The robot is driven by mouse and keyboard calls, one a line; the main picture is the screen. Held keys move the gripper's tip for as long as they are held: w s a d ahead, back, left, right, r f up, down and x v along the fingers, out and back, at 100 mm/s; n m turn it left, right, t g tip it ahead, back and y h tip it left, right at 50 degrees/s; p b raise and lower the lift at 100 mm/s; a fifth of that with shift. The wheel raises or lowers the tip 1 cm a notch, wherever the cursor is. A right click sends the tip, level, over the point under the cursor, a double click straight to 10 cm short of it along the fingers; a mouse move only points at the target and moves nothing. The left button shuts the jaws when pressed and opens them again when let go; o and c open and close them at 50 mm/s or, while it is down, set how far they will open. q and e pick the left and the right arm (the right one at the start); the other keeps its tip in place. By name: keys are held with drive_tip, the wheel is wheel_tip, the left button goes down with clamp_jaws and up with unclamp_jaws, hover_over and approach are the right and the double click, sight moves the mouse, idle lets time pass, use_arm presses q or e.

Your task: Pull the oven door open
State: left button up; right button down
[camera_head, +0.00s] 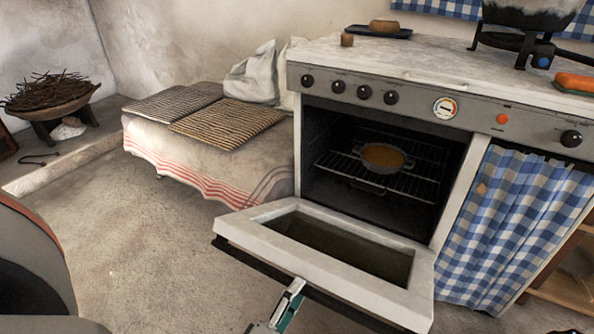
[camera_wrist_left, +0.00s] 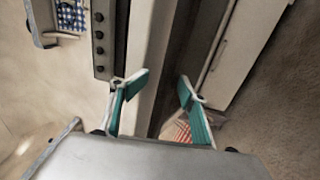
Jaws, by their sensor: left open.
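The oven door (camera_head: 330,258) is hinged down and stands wide open, its inner side with a dark window facing up. The white oven (camera_head: 311,150) shows a dark cavity with a wire rack and a round pan (camera_head: 383,157) on it. My left gripper (camera_head: 289,300) is at the door's front edge in the head view; whether it touches cannot be told. In the left wrist view its two teal fingers (camera_wrist_left: 160,92) are spread apart, with nothing held between them. The oven's knob panel (camera_wrist_left: 101,40) shows beyond them. My right gripper is not in view.
A low bench (camera_head: 180,165) with woven mats and a striped cloth stands left of the oven. A blue checked curtain (camera_head: 510,225) hangs right of it. A pot (camera_head: 530,15) stands on the stove top. The floor left of the door is clear.

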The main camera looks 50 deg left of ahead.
use_arm(q)
drive_tip(key=shift+r, duration=1.05)
drive_tip(key=shift+s+f, duration=0.1)
